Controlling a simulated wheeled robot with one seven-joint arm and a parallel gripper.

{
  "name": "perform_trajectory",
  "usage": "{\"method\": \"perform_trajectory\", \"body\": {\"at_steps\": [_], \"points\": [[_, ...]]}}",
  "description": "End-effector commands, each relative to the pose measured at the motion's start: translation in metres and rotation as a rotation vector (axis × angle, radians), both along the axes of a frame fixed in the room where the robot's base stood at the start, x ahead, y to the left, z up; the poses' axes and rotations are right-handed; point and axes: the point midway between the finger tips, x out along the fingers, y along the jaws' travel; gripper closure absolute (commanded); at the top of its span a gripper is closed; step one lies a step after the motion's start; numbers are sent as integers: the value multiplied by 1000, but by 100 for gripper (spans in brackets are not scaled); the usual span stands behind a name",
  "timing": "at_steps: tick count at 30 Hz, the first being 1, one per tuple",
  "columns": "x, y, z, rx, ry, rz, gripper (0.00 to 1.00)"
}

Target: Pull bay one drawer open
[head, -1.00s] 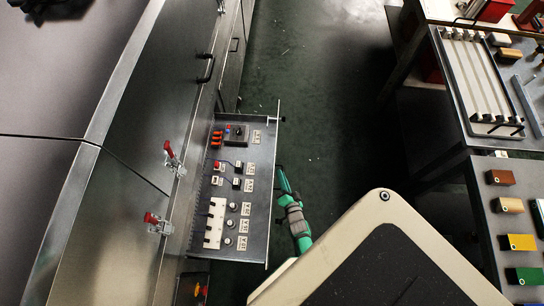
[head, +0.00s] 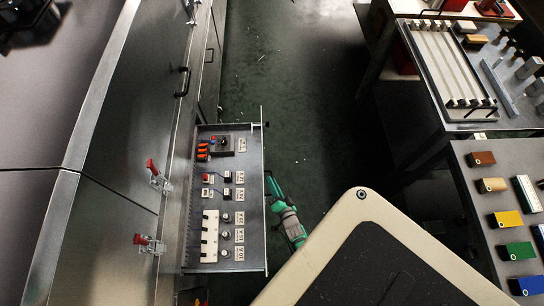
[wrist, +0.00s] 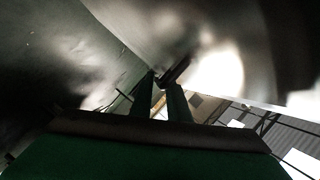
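In the head view the drawer (head: 252,222) stands well out from the steel cabinet on the left. Its tray carries switches, knobs, a white block and printed labels. My green gripper (head: 267,175) is at the outer side of the drawer's front panel. The panel hides the drawer's handle there. In the wrist view my gripper (wrist: 163,88) has its two dark fingers a little apart, with a dark bar, seemingly the drawer handle (wrist: 177,70), between the tips. The fingers appear closed on it, though the picture is dark and blurred.
Two red-handled toggle clamps (head: 153,170) and a black door handle (head: 183,82) are on the cabinet. Benches on the right carry a slatted tray (head: 410,42) and several coloured blocks (head: 506,219). Dark green floor (head: 310,110) lies clear between cabinet and benches.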

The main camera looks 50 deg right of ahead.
Motion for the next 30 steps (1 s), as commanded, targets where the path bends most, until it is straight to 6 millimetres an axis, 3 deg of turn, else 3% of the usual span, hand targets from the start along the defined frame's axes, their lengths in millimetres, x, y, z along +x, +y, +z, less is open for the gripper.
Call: {"method": "perform_trajectory", "body": {"at_steps": [15, 21, 30], "points": [[-78, 36, 18, 0, 4, -2, 85], [-89, 42, 21, 0, 3, -1, 85], [-90, 43, 21, 1, 2, -1, 85]]}}
